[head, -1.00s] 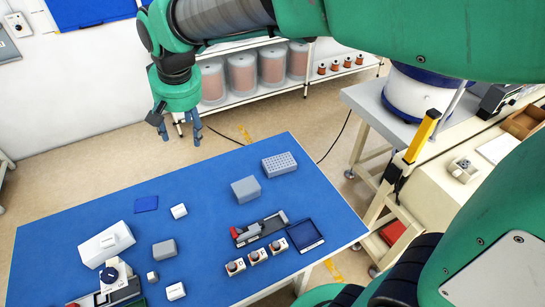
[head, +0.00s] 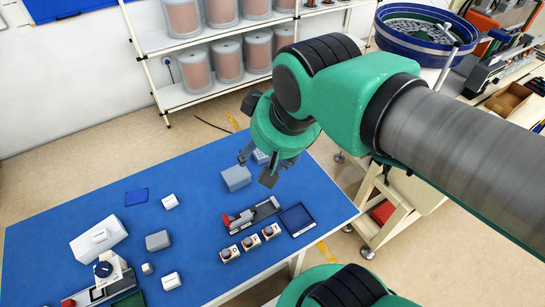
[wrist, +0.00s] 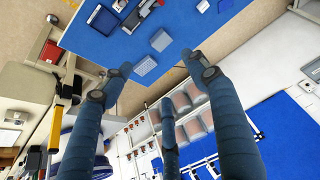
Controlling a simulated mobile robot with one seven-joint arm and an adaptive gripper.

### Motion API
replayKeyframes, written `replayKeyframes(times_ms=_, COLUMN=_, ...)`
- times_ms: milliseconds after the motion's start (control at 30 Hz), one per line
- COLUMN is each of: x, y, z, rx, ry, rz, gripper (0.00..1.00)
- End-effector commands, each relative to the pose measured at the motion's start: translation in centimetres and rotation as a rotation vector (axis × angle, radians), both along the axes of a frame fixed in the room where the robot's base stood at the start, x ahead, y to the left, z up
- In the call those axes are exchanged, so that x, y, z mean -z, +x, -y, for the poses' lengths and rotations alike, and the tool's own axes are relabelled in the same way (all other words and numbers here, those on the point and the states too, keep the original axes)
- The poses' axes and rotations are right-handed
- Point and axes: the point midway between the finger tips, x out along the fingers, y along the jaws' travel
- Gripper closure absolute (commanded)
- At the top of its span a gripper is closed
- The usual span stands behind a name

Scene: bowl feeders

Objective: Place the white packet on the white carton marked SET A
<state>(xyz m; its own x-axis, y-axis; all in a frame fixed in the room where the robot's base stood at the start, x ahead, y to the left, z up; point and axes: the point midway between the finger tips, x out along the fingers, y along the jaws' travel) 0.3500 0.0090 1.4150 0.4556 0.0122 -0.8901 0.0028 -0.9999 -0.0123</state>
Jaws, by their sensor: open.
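A large white box (head: 84,246) lies at the left of the blue table in the head view, with a small pale patch or piece on top. No SET A marking is legible. Two small white blocks are nearby, one farther back (head: 169,202) and one nearer the front (head: 171,281). I cannot tell which of these is the packet. My gripper (head: 256,167) is open and empty, raised over the back right of the table, well to the right of the white pieces.
A grey block (head: 236,178) and a partly hidden perforated grey block (head: 261,156) stand below my gripper. A red-and-grey fixture (head: 252,213), a dark blue tray (head: 297,220) and several small white-based parts lie in front. A shelf (head: 200,95) with spools stands behind.

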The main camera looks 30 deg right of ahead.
Motion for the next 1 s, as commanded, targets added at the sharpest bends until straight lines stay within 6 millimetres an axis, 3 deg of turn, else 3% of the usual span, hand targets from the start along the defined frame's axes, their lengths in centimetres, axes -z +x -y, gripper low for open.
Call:
replayKeyframes(times_ms=200, x=0.8, y=-2.0, z=0.8, rx=0.003, ry=-0.011, rz=0.018, gripper=0.41)
replayKeyframes(times_ms=700, x=1.2, y=-2.2, z=0.9, rx=0.003, ry=-0.012, rz=0.019, gripper=0.41)
replayKeyframes(times_ms=1000, x=4.6, y=-2.2, z=0.9, rx=0.003, ry=-0.012, rz=0.019, gripper=0.41)
